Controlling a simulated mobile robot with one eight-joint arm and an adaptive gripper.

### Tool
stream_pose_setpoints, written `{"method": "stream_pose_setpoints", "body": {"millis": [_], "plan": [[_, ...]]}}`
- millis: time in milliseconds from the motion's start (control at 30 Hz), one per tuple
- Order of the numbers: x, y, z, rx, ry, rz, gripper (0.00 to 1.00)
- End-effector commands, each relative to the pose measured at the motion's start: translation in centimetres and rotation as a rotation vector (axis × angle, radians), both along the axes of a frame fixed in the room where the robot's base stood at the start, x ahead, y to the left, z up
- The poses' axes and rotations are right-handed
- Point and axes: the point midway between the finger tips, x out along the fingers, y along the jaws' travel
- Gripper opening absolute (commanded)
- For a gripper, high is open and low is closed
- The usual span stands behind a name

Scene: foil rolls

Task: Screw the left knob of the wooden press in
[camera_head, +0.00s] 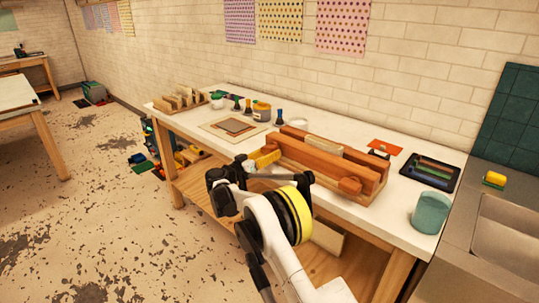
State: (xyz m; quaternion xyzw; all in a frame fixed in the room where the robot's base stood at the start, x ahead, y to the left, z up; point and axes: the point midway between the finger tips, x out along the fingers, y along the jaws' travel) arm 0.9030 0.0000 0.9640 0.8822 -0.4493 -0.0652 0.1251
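The wooden press (325,154) lies along the front of the white worktable, with reddish-brown beams. Its right knob (350,186) shows at the front right and stands out from the front beam. The left knob cannot be made out; the press's front left end is partly covered by my gripper. My gripper (262,174) is at the table's front edge, in front of the left end of the press. Its fingertips are not clear, so I cannot tell whether it is open, shut or touching the knob. A yellow piece (266,158) shows just behind it, at the press's left end.
A teal cup (430,212) and a black tray (430,172) are to the right, near a sink (505,240). Pots, dark bottles and a framed sheet (234,127) are on the left half of the table. The floor to the left is mostly open.

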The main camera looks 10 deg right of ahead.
Motion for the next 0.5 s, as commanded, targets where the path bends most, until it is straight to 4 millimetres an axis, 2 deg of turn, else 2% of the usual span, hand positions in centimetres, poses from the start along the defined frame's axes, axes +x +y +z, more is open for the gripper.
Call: {"method": "stream_pose_setpoints", "body": {"millis": [500], "plan": [[-0.01, 0.33, 0.00, 0.044, -0.061, 0.001, 0.28]]}}
